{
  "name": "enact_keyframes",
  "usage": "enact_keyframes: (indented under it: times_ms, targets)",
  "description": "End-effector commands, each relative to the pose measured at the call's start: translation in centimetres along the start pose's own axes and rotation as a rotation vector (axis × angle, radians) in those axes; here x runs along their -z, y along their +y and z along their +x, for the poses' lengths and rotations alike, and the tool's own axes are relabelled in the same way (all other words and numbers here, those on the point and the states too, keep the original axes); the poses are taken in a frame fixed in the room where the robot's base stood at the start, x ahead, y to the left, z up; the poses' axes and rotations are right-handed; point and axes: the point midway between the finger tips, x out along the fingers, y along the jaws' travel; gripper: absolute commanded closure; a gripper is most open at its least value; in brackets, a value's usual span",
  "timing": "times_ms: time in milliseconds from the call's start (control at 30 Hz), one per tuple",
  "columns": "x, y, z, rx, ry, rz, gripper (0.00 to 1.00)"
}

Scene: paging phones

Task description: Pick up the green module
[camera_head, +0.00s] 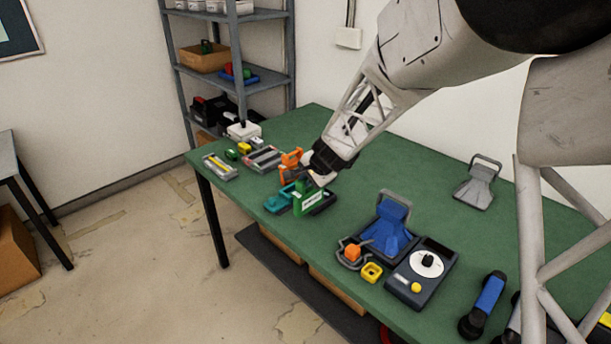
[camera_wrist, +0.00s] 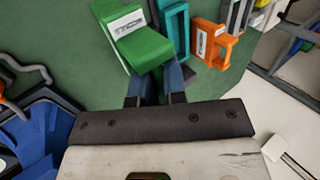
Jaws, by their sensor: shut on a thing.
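The green module (camera_head: 303,202) is a block with a white label, near the table's front edge in the head view. In the wrist view the green module (camera_wrist: 143,47) fills the top middle, with its label facing up-left. My gripper (camera_head: 318,180) reaches down over it from the right. In the wrist view my gripper's (camera_wrist: 157,75) two dark blue fingers meet the module's near end, shut on it. Whether the module touches the table cannot be told.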

Motion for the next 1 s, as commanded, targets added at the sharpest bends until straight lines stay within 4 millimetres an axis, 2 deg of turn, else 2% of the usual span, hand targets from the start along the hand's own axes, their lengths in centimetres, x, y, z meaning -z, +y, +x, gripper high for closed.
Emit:
enact_keyframes:
  times_ms: [800,1000]
  targets:
    - [-0.27,0.31,-0.37,0.001,0.001,0.0,1.0]
    - [0.32,0.12,-0.47,0.0,-0.008,-0.012,1.0]
